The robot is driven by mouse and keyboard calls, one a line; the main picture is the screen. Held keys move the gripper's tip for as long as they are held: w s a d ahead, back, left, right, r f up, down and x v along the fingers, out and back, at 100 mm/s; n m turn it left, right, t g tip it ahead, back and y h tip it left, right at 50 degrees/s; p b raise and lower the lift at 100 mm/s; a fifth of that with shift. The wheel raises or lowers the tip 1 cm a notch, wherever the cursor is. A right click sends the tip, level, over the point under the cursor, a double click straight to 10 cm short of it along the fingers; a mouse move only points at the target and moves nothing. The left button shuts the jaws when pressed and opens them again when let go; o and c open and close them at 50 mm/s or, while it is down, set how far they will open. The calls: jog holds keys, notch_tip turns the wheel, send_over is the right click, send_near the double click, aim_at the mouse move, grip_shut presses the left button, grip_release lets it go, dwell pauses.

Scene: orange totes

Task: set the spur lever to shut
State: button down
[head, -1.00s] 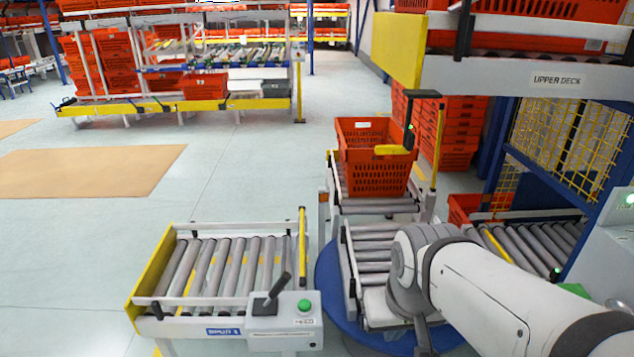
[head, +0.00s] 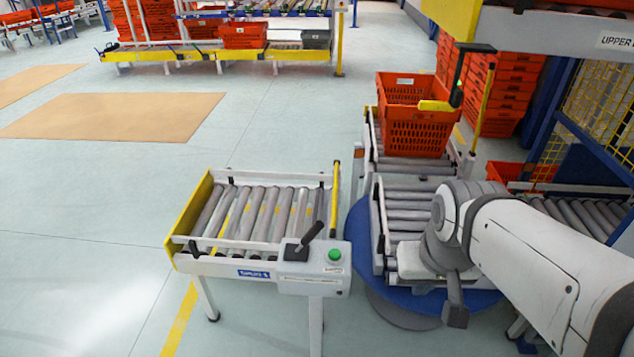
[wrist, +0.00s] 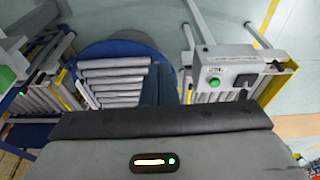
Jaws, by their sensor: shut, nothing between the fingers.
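The spur lever (head: 312,232) is a black handle on a grey control box (head: 312,281) at the front right corner of the spur conveyor (head: 257,218). It leans up and to the right, beside a green button (head: 335,255). The box also shows in the wrist view (wrist: 228,70), with a dark handle (wrist: 246,81) on it. My gripper (head: 455,312) points down over the blue turntable, right of the box and apart from it. In the wrist view its dark fingers (wrist: 158,84) are together and empty. The lever's label is too small to read.
The round blue turntable (head: 357,235) carries rollers. An orange tote (head: 414,116) sits on the conveyor behind it, near a black and yellow arm. A yellow post (head: 335,200) stands at the spur's right edge. The floor left of the spur is clear.

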jog(key=c, duration=2.1)
grip_release()
jog(key=shift+o, duration=0.8)
jog(key=shift+a+f, duration=0.2)
jog(key=o, duration=0.6)
jog(key=a+f+m+g+y, duration=0.3)
jog(key=a+m+g+y, duration=0.1)
jog(key=a, duration=0.2)
jog(key=shift+w+f+p, duration=0.3)
jog(key=shift+o, duration=0.2)
jog(key=w+a+f+m+g+y, duration=0.1)
jog(key=w+a+m+g+y, duration=0.1)
jog(key=a+m+y, duration=0.3)
jog(key=shift+w, duration=0.55)
jog(key=m+t+y+p, duration=0.1)
jog(key=m+t+y, duration=0.7)
jog(key=m, duration=0.4)
send_near(308, 237)
jog(key=w+a, duration=0.1)
jog(key=w+a+g, duration=0.1)
jog(key=shift+w+a+r+y, duration=0.2)
jog(key=shift+a+r+y, duration=0.05)
jog(key=shift+y, duration=0.05)
jog(key=shift+p+x, duration=0.75)
jog(key=shift+x, duration=3.2)
jog(key=shift+r, duration=0.1)
jog(key=shift+c, duration=0.4)
grip_shut()
